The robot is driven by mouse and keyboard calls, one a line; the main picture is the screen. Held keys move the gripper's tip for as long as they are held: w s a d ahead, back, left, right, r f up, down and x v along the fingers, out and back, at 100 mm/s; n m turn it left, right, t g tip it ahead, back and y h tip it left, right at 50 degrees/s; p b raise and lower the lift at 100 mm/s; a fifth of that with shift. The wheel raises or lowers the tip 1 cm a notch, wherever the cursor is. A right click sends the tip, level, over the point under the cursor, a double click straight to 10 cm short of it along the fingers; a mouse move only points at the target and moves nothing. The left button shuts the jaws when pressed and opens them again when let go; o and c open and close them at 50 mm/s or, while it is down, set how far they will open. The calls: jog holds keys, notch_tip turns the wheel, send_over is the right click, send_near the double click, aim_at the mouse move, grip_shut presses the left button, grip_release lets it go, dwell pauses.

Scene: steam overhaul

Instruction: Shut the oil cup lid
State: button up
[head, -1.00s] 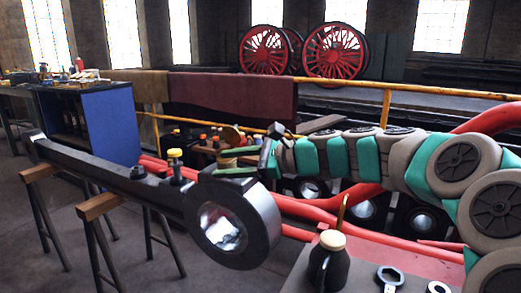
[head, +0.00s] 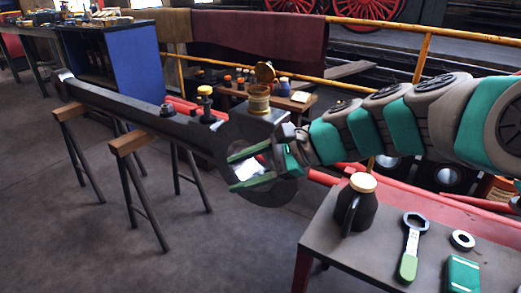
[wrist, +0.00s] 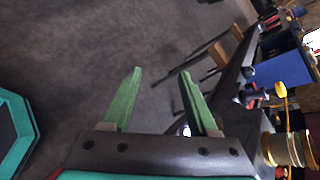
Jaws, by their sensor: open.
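The brass oil cup (head: 259,98) stands upright on top of the big round end of the dark rod (head: 150,118). Its round brass lid (head: 265,72) stands open, raised above the back of the cup. In the wrist view the fingers (wrist: 160,72) point over bare floor, left of the cup.
A yellow-topped fitting (head: 205,103) stands on the rod left of the cup. Wooden trestles (head: 131,142) support the rod. Floor at front left is clear.

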jog(key=shift+s+f, duration=0.35)
jog(key=shift+s, duration=0.1)
